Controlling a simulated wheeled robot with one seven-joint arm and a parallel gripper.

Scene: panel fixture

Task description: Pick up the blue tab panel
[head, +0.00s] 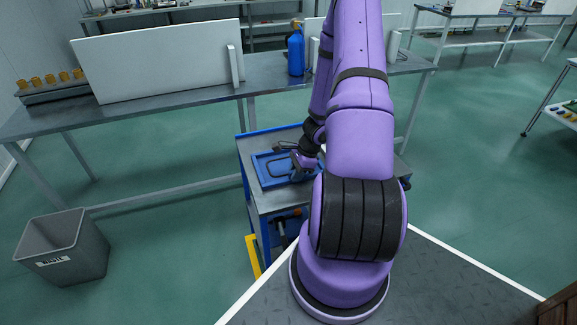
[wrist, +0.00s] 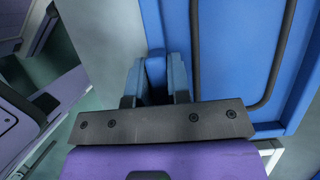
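The blue tab panel (head: 269,169) lies flat on top of a small blue-framed cart, with a dark line running around its face. It also fills the upper right of the wrist view (wrist: 230,60), where a narrow blue tab sticks out from its left side. My gripper (wrist: 155,75) has one finger on each side of this tab, with no clear gap between the fingers and the tab. In the head view my gripper (head: 300,162) is low at the panel's right end, partly hidden by my arm. The panel appears to rest on the cart top.
The cart (head: 258,196) has a grey top with little bare room around the panel. A long grey workbench (head: 190,95) stands behind it, with a white board and a blue bottle (head: 296,52). A grey waste bin (head: 66,246) stands on the floor at left.

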